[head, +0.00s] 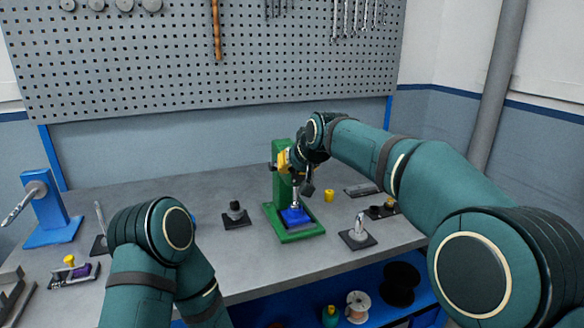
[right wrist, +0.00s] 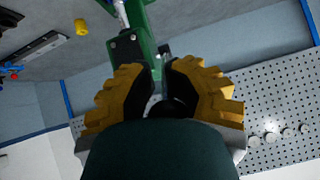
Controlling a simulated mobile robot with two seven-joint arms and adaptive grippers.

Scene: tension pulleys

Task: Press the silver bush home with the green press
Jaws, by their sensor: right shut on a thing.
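The green press (head: 284,192) stands upright in the middle of the bench, and its green column also shows in the right wrist view (right wrist: 142,70). A blue block (head: 294,216) sits on the press base under a silver ram (head: 295,197). The silver bush cannot be told apart from the silver parts above the block. My right gripper (head: 289,160) is at the upper part of the press. In the right wrist view its yellow-and-black fingers (right wrist: 163,92) are shut on the press's dark lever, mostly hidden between them. My left arm is folded at the front left; its gripper is out of view.
A yellow piece (head: 328,195) and a silver part on a dark plate (head: 358,236) stand right of the press. A dark fixture (head: 236,215) is to its left. A blue stand (head: 45,215) is at the far left.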

